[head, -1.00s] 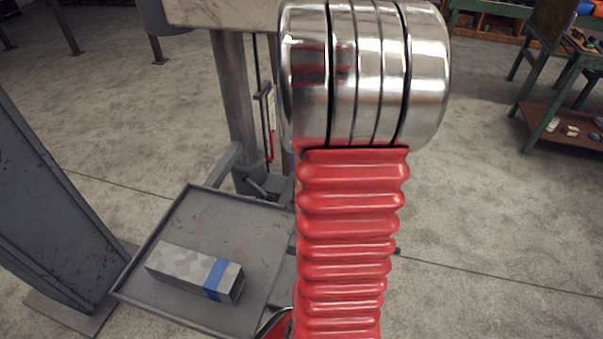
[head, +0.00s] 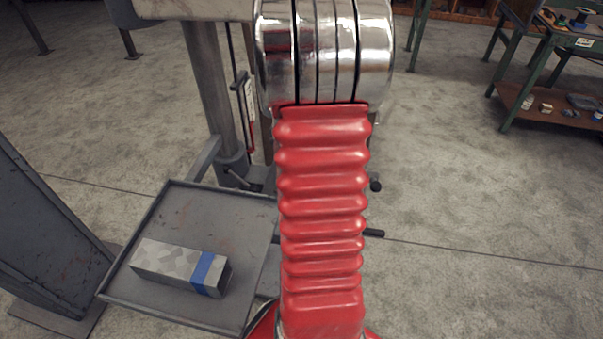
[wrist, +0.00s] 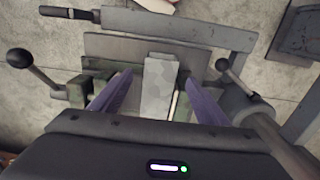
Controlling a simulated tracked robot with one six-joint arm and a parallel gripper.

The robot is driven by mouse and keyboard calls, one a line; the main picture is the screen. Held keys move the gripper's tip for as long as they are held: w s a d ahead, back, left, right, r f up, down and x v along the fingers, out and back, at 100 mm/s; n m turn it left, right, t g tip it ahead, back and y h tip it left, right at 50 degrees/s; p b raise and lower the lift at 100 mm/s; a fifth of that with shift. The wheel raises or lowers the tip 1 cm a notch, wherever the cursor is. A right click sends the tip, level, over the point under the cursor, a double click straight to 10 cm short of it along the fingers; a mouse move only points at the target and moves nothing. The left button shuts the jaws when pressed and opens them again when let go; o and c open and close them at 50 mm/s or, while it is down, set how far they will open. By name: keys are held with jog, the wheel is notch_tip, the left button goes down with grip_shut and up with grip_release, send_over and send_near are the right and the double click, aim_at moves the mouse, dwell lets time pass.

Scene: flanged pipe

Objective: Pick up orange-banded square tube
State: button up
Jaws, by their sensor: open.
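In the wrist view, a pale grey square block or tube (wrist: 158,88) stands between the two purple fingers of my gripper (wrist: 158,76). The fingers are open, with a gap visible on both sides of it. Its near end is hidden behind the gripper body, and no orange band shows on it. It lies over a grey metal fixture with handles (wrist: 110,48). In the head view, a grey square tube with a blue band (head: 180,267) lies on the tray. My gripper is hidden in that view behind my red arm.
The grey tray (head: 212,215) has a raised rim and sits beside a machine column (head: 208,95). A dark steel post (head: 45,235) stands at the left. A green-legged bench (head: 520,110) is at the back right. Open concrete floor lies at the right.

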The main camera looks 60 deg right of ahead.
jog(key=shift+f, duration=1.25)
jog(key=shift+d+f, duration=0.15)
jog(key=shift+f, duration=1.15)
jog(key=shift+d+f, duration=0.1)
jog(key=shift+f, duration=1.2)
jog(key=shift+w, duration=0.1)
jog(key=c, duration=1.6)
